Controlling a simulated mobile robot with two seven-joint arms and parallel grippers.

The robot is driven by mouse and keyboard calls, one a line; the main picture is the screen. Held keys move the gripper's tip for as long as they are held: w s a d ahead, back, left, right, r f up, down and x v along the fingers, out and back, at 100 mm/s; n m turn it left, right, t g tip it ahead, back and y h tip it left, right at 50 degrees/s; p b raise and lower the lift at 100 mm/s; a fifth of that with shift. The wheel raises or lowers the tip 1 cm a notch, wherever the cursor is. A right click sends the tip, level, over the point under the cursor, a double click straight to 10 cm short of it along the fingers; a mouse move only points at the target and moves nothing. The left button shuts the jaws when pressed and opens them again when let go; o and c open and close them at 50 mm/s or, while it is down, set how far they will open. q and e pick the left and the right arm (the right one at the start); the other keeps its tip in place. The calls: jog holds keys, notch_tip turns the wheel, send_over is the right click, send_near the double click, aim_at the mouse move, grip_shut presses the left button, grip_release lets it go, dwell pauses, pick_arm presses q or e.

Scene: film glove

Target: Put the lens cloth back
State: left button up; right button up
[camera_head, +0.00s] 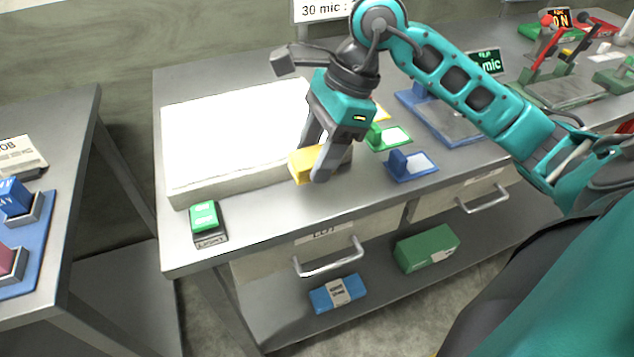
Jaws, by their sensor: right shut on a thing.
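My right gripper (312,164) is shut on a small yellow block-like thing (301,168) at the front right edge of the glowing white panel. I cannot tell for sure that this is the lens cloth. The fingers point down and hide part of it, and I cannot tell whether it touches the bench. To its right are small holders with white faces: a blue one (411,166), a green one (388,137) and a yellow one (381,112) partly hidden behind the gripper. My left gripper is not in view.
The glowing panel (235,130) fills the bench's left part, with a green switch (204,216) before it. A blue-framed tray (440,117) lies to the right. Drawers with handles (328,258) are below; blue (337,293) and green (427,249) boxes sit on the lower shelf.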

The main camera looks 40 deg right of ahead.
aim_at(317, 197)
jog(key=shift+f, duration=3.15)
jog(key=shift+f+b, duration=0.1)
jog(key=shift+b, duration=0.2)
jog(key=shift+f, duration=0.15)
jog(key=o, duration=0.9)
jog(key=shift+o, duration=0.2)
jog(key=shift+r, duration=0.3)
jog(key=shift+d+r, duration=0.15)
jog(key=shift+r, duration=0.1)
jog(key=v, duration=1.1)
jog(key=shift+r, duration=0.25)
